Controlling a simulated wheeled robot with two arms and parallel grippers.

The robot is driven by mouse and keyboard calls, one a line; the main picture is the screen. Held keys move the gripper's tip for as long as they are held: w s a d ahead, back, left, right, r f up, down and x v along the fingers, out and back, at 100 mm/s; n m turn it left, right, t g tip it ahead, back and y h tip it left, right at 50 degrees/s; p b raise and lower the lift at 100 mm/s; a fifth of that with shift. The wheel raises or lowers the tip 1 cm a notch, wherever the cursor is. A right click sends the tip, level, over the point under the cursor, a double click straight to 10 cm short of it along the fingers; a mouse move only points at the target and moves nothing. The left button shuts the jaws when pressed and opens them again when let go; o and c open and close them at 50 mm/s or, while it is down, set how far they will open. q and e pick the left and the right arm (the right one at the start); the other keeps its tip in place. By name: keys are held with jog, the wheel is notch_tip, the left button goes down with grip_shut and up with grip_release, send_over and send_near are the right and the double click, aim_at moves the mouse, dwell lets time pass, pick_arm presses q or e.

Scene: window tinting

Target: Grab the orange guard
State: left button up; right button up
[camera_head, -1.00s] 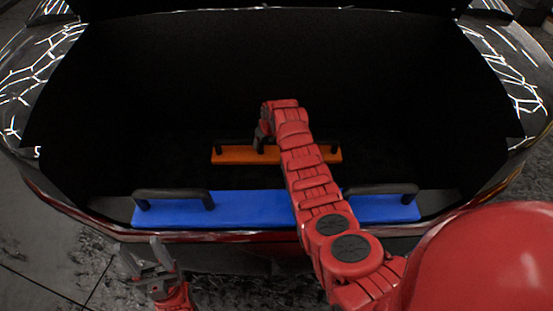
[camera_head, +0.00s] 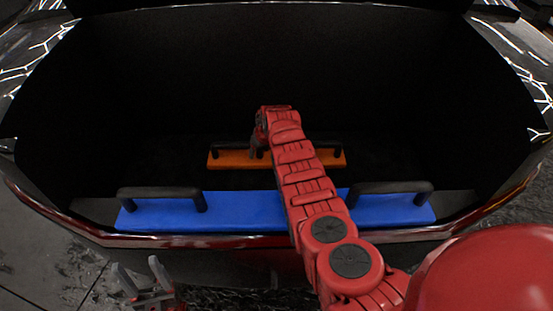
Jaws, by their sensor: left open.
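The orange guard (camera_head: 232,160) is a flat bar with black handles, lying deep in the dark car trunk. My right arm reaches over the blue guard into the trunk, and my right gripper (camera_head: 256,150) is at the orange guard, near its left handle. The dark fingers are small and partly hidden, so I cannot tell whether they are closed on it. My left gripper (camera_head: 140,278) is open and empty, outside the trunk at the lower left, below the bumper.
A blue guard (camera_head: 245,212) with two black handles lies across the trunk's front edge, between me and the orange guard. The trunk's red-edged sill (camera_head: 200,241) runs along the front. Dark trunk walls enclose the sides and back.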

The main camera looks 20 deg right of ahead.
grip_shut()
dwell(1.3)
